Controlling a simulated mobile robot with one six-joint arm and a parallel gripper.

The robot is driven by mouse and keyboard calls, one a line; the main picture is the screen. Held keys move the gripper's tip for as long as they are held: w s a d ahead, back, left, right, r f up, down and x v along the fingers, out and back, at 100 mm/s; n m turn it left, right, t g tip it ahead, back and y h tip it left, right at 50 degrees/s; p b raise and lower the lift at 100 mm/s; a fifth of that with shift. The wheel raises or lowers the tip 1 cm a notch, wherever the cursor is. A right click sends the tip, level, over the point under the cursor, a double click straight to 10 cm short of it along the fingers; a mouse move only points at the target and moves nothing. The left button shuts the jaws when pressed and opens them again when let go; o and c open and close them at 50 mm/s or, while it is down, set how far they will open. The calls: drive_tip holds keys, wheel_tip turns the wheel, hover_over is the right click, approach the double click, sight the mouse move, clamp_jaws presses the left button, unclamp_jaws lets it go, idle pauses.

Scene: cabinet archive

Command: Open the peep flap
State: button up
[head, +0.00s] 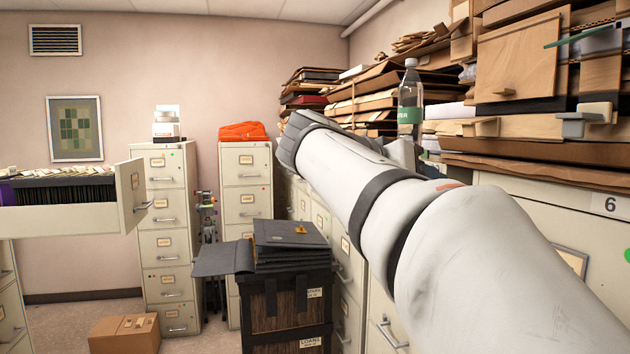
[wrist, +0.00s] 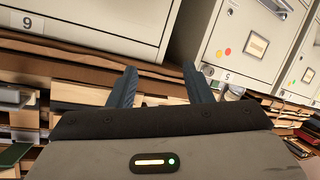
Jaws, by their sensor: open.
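No part is clearly marked as the peep flap. A tan wooden panel (head: 522,62) with a small knob stands at the upper right of the head view, among the stacked files; I cannot tell if it is the flap. A grey block-like handle (head: 580,122) sticks out to the right below it. My gripper (wrist: 160,88) is open in the wrist view, with two blue-grey fingers apart and nothing visible between them. In the head view my arm reaches up and left in front of the right-hand cabinets, and hides most of the gripper.
A clear bottle with a green label (head: 410,105) stands close to my arm by the stacked folders (head: 370,95). A dark box with black folders (head: 290,300) stands below the arm. An open drawer (head: 70,222) juts out at left. A cardboard box (head: 125,335) lies on the floor.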

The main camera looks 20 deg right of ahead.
drive_tip(key=m+g+h+p, duration=0.4)
drive_tip(key=m+p, duration=0.3)
drive_tip(key=p, duration=0.1)
approach(498, 91)
drive_tip(key=shift+s+d+r+p, duration=0.15)
drive_tip(key=shift+d+p, duration=0.25)
drive_tip(key=shift+d, duration=1)
drive_tip(key=shift+s+d+f+p, duration=0.15)
drive_tip(key=shift+d+p, duration=0.3)
drive_tip(key=shift+d, duration=1)
drive_tip(key=shift+s+d+r+p, duration=0.2)
drive_tip(key=shift+d+p, duration=0.2)
drive_tip(key=shift+d, duration=1)
drive_tip(key=shift+c, duration=0.2)
drive_tip(key=shift+m, duration=0.3)
clamp_jaws()
